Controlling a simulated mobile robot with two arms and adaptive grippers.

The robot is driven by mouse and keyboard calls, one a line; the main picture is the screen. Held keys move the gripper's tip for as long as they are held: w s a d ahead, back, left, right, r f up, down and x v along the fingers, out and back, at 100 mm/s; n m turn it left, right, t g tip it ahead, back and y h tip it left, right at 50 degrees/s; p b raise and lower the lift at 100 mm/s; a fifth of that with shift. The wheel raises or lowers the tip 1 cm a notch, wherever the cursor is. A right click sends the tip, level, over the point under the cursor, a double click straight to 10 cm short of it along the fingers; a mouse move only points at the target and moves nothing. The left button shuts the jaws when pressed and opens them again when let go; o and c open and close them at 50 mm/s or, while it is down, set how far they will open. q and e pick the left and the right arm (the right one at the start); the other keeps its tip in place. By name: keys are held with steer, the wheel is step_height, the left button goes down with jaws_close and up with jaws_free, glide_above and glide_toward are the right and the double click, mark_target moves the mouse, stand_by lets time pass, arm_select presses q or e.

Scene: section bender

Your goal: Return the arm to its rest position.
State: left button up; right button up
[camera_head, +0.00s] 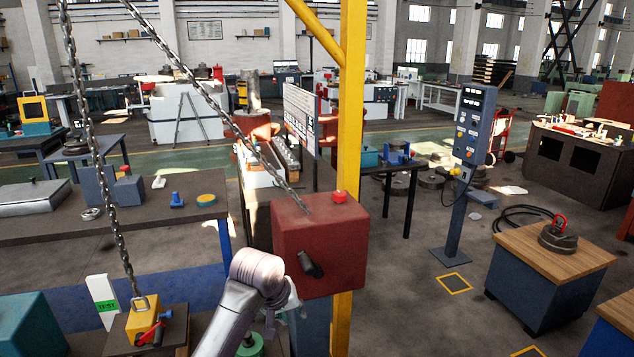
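My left arm (236,302) rises from the bottom edge, left of centre, in the head view. My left gripper (284,308) is partly hidden behind its wrist, and its fingers are too unclear to tell open from shut. It is beside the lower left of a red control box (320,240) on a yellow post (351,120); I cannot tell whether they touch. The box has a black handle (311,264) on its front and a red button (339,197) on top. My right gripper is not in view.
A chain (97,160) hangs at the left to a yellow block (143,321) with a red lever. A second chain (215,105) slants down to the red box. A grey control pedestal (468,150) and a wood-topped cabinet (550,265) stand right. Floor between box and pedestal is clear.

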arm_select(q)
steer(key=s+a+f+m, duration=0.1)
steer(key=s+a+f, duration=0.2)
steer(key=s+f, duration=0.45)
steer(key=s+a+f+m, duration=0.1)
steer(key=s+a+f, duration=0.35)
steer(key=s, duration=0.65)
steer(key=s+a+m+g+y, duration=0.1)
steer(key=s+a, duration=0.2)
steer(key=s, duration=0.7)
steer(key=s+a+m+y, duration=0.1)
steer(key=s+a, duration=0.3)
steer(key=s, duration=0.6)
step_height(320, 180, down, 27)
steer(key=g+b, duration=0.1)
steer(key=b, duration=0.1)
steer(key=s+a+f+g+b, duration=0.1)
steer(key=s+a+f+b, duration=0.1)
steer(key=s+f, duration=1.5)
step_height(320, 180, down, 4)
steer(key=shift+s+a+r+m+g+b, duration=0.2)
steer(key=shift+s+a+m+g+b, duration=0.1)
steer(key=shift+m+g, duration=0.1)
